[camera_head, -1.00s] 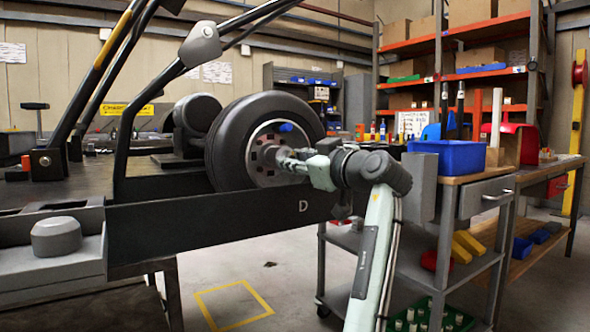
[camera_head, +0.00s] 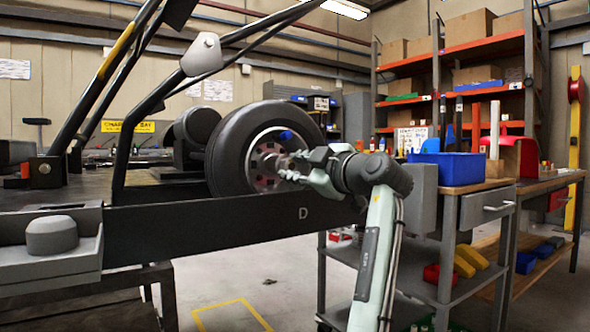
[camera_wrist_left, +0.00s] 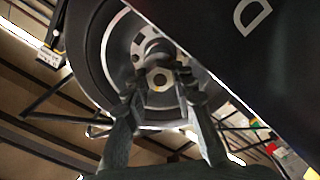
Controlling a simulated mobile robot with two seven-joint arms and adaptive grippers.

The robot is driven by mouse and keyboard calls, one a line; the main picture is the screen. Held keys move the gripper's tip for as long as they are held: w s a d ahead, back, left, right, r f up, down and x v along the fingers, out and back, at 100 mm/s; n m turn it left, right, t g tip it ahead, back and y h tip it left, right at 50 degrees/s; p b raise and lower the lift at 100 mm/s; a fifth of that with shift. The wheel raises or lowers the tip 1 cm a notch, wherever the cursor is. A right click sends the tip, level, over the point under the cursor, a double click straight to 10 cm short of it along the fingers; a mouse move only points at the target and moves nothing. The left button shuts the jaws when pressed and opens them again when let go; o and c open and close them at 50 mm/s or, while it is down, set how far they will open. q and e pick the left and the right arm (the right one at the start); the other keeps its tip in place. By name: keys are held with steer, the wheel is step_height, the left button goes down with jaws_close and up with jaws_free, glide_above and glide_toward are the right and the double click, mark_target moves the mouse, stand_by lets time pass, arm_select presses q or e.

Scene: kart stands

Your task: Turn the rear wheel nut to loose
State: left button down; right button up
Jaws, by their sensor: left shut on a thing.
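The rear wheel (camera_head: 224,150) is a black tyre with a light rim on the side of the kart frame. Its hub (camera_head: 266,158) faces my left gripper (camera_head: 290,167). The wheel nut (camera_wrist_left: 160,78) shows in the left wrist view as a dark hexagonal piece with a pale centre, in the middle of the hub. The two fingers of my left gripper (camera_wrist_left: 158,94) lie on either side of the nut and are shut on it. In the head view the fingers hide the nut. My right gripper is in neither view.
The kart's dark side panel (camera_head: 220,220), marked D, runs just below the wheel. A grey cart (camera_head: 440,220) carrying a blue bin (camera_head: 455,166) stands to the right. Orange shelves (camera_head: 455,95) are behind. Floor below the panel is clear.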

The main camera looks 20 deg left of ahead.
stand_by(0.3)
arm_select(q)
steer(key=c, duration=1.2)
jaws_free()
steer(key=shift+d, duration=0.1)
steer(key=v, duration=1.2)
